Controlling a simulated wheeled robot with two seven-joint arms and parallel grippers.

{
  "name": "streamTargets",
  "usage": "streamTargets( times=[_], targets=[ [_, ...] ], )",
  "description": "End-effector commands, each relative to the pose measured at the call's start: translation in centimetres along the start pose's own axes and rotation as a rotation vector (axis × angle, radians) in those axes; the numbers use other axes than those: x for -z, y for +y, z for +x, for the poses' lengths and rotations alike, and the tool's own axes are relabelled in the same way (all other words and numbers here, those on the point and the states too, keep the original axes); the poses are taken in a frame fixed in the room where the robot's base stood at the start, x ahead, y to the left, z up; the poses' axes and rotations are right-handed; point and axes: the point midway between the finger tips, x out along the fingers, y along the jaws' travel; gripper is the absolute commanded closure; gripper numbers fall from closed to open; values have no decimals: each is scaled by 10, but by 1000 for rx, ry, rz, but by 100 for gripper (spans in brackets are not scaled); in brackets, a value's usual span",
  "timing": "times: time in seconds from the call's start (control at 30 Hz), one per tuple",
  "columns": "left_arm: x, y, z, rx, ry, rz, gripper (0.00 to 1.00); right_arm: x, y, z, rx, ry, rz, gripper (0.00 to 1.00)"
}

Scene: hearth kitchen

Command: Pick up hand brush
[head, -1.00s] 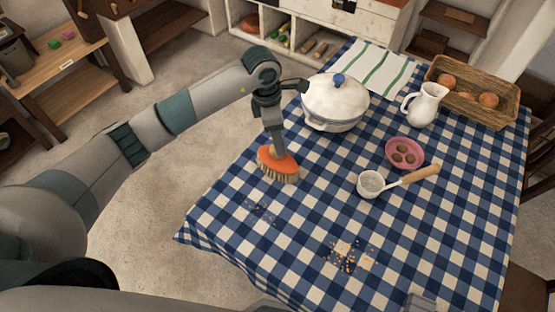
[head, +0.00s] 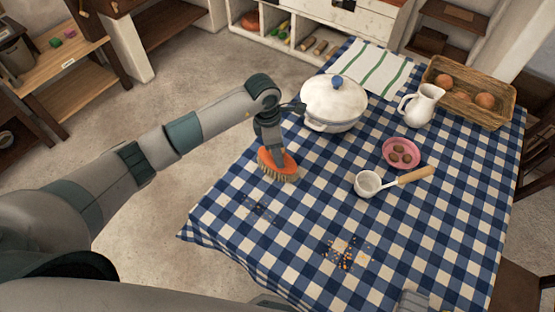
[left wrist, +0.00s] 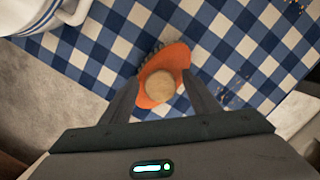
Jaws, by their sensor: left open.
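The hand brush (head: 279,166) has an orange body with pale bristles. It rests bristles down near the left edge of the checked tablecloth. My left gripper (head: 271,150) comes down over it from above. In the left wrist view the orange brush (left wrist: 174,60) with its round tan knob (left wrist: 160,87) lies between the two fingers of my open left gripper (left wrist: 162,77). I cannot tell whether either finger touches it. The near end of the brush is partly hidden by the gripper.
A lidded white pot (head: 334,104) stands close beyond the brush. Crumbs (head: 345,254) lie on the front cloth.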

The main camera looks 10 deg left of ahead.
Motion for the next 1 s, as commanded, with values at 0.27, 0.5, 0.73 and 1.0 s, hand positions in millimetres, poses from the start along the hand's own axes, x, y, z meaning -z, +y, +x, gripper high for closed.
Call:
streamTargets(
  times=[0.27,0.5,0.73,1.0],
  targets=[
    [0,0,0,0,0,0,44,0,0,0,0,0,0,69],
    [0,0,0,0,0,0,75,0,0,0,0,-1,0,69],
    [0,0,0,0,0,0,100,0,0,0,0,0,1,69],
    [-1,0,-4,0,0,0,100,-1,0,4,0,0,1,69]
  ],
)
